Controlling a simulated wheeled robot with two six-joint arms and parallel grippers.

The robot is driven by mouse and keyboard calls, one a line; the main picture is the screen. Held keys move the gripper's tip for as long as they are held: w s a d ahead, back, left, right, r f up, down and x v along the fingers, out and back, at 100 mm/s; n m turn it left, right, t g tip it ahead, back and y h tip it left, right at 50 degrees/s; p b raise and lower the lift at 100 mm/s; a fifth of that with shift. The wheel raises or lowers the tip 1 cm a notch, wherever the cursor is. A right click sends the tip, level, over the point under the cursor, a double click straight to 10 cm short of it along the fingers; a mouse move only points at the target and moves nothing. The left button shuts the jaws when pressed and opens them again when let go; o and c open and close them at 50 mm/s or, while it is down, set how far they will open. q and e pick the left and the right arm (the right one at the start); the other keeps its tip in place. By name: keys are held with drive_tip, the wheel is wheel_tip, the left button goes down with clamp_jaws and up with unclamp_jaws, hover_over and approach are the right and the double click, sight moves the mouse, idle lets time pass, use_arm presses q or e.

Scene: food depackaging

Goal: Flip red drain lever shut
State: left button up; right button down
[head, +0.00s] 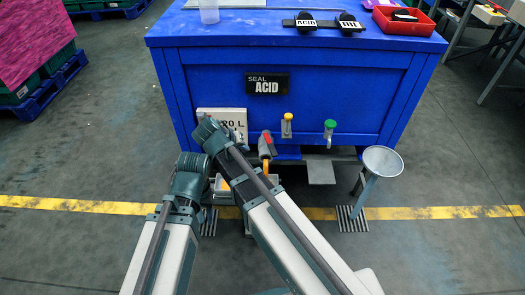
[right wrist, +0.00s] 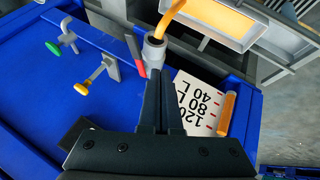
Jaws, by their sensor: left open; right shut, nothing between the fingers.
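The red drain lever (head: 267,136) is on the lower front of the blue tank, beside a grey fitting with an orange pipe. In the right wrist view the lever (right wrist: 135,52) slants just left of the grey fitting (right wrist: 154,48). My right gripper (right wrist: 160,98) is shut and empty. Its fingertips are close to the fitting, right of the lever; I cannot tell whether they touch it. My left gripper cannot be made out behind the arm links.
The blue tank (head: 300,60) bears a SEAL ACID sign (head: 267,84). A yellow-handled tap (head: 287,119) and a green-handled tap (head: 330,125) stick out right of the lever. A white litre scale (right wrist: 198,103) is close to my right fingers. A round grey stand (head: 382,161) stands at right.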

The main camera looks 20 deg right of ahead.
sight(272, 152)
drive_tip(key=shift+f, duration=0.1)
drive_tip(key=shift+w+d+f+b, duration=0.65)
drive_tip(key=shift+d+f+b, duration=0.7)
drive_tip(key=shift+d, duration=0.1)
drive_tip(key=shift+w+d+f+b, duration=0.7)
drive_tip(key=shift+d+f+b, duration=0.6)
drive_tip(key=shift+d, duration=0.1)
drive_tip(key=shift+w+d+f+b, duration=0.65)
drive_tip(key=shift+d+f+b, duration=0.6)
drive_tip(key=shift+d+b, duration=0.15)
drive_tip(key=shift+s+d, duration=0.1)
drive_tip(key=shift+d, duration=0.05)
drive_tip(key=shift+s+d+n+t+y, duration=0.15)
drive_tip(key=shift+d+n+t+y, duration=0.1)
drive_tip(key=shift+d+n, duration=0.35)
drive_tip(key=shift+s+d+n+t+y, duration=0.15)
drive_tip(key=shift+d+n+t+y, duration=0.1)
drive_tip(key=shift+d+n, duration=0.3)
drive_tip(key=w+d+n+t+y, duration=0.1)
drive_tip(key=w+d+n+y, duration=0.1)
drive_tip(key=d, duration=0.4)
drive_tip(key=shift+d+n, duration=0.2)
drive_tip(key=shift+n, duration=0.65)
